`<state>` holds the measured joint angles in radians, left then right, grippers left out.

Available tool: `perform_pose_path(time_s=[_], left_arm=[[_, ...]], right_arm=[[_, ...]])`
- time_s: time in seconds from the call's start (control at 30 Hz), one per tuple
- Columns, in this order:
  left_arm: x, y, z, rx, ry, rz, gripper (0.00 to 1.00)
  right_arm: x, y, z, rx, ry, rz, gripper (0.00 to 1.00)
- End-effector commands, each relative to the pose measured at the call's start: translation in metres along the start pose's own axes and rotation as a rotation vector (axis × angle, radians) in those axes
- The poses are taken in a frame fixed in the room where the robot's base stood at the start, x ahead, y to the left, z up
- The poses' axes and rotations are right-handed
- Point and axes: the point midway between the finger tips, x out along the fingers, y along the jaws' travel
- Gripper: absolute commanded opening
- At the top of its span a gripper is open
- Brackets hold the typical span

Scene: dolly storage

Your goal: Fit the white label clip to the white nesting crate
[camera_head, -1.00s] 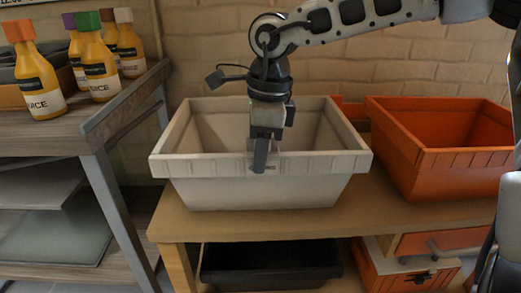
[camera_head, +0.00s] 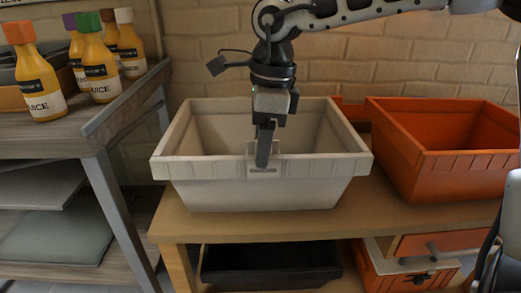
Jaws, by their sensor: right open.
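The white nesting crate (camera_head: 200,168) stands upright on the wooden bench, its open top facing up. The white label clip (camera_head: 276,152) is at the middle of the crate's front rim, a small plate with a slot near its lower edge. It sits against the rim band and rises a little above it. My right gripper (camera_head: 264,158) points down just above and in front of the clip, open, its finger covering part of it. Whether it touches the clip cannot be told. My left gripper is not in view.
An orange crate (camera_head: 430,160) stands close on the right. A grey shelf (camera_head: 95,130) with several juice bottles (camera_head: 38,84) is on the left. A black tray (camera_head: 270,265) and an orange drawer-like box (camera_head: 405,278) are below the wooden bench top (camera_head: 225,226).

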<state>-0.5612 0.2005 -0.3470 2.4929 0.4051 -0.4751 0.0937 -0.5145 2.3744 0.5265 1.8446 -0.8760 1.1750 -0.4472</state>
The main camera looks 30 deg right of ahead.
Motion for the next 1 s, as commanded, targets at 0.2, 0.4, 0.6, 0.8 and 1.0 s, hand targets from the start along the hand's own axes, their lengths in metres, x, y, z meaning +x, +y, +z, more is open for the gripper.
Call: perform_pose_path(time_s=[0.2, 0.4, 0.6, 0.8, 1.0], left_arm=[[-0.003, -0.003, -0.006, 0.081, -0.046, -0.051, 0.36], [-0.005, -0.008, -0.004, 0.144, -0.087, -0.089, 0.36], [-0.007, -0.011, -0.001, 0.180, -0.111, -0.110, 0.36], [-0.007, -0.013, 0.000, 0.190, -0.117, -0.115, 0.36], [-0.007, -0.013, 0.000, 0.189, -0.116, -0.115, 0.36]], right_arm=[[-0.064, 0.001, 0.001, 0.000, -0.004, -0.004, 0.51], [-0.107, 0.001, 0.000, 0.000, -0.002, -0.005, 0.51], [-0.129, 0.002, 0.000, 0.000, -0.002, -0.003, 0.51], [-0.134, 0.002, -0.001, 0.000, -0.002, -0.003, 0.51], [-0.133, 0.002, -0.001, 0.000, -0.002, -0.003, 0.51]])
